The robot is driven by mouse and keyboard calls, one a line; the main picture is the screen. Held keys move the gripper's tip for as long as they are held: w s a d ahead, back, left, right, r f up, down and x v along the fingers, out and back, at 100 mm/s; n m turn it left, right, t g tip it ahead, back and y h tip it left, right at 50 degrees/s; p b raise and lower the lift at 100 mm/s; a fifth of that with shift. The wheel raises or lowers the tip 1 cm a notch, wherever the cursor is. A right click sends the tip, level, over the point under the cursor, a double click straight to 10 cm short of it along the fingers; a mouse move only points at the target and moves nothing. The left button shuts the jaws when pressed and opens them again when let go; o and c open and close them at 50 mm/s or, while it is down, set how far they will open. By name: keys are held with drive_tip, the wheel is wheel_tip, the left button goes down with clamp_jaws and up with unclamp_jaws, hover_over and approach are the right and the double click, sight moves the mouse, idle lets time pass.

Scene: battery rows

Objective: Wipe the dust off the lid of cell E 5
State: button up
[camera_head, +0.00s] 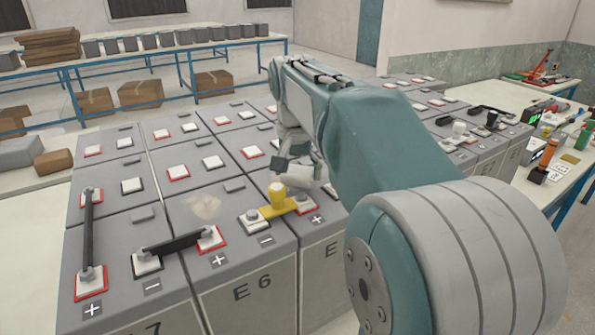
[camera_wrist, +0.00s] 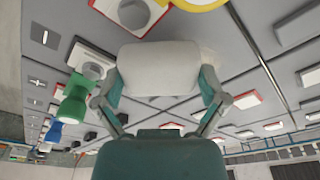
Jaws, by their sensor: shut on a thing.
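My gripper (camera_head: 300,160) is shut on a white cloth or pad (camera_head: 298,176). In the wrist view the pad (camera_wrist: 158,68) lies between the two fingers (camera_wrist: 160,100). The pad is over the lid of the cell (camera_head: 322,262) just right of E 6; only an "E" of its label shows, and my arm hides the rest. I cannot tell whether the pad touches the lid. A faint pale patch (camera_wrist: 209,54) shows beside the pad in the wrist view. A dusty patch (camera_head: 205,207) lies on the lid of cell E 6 (camera_head: 250,290).
A yellow link (camera_head: 281,206) with an upright knob bridges terminals just in front of the pad. Black bars (camera_head: 172,245) join terminals at the left. A bench with tools (camera_head: 545,165) stands at the right. Blue-framed shelving (camera_head: 180,58) stands behind.

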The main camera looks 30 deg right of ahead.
drive_tip(key=shift+f, duration=0.35)
drive_tip(key=shift+w, duration=0.1)
drive_tip(key=shift+w+r, duration=0.1)
drive_tip(key=shift+w, duration=1.6)
drive_tip(key=shift+w+a+f, duration=0.1)
drive_tip(key=shift+w+f, duration=0.05)
drive_tip(key=shift+w, duration=1.45)
drive_tip(key=shift+w+a+f, duration=0.1)
drive_tip(key=shift+w+f, duration=0.05)
drive_tip(key=shift+w, duration=1.45)
drive_tip(key=shift+s+f, duration=0.1)
drive_tip(key=shift+s, duration=0.05)
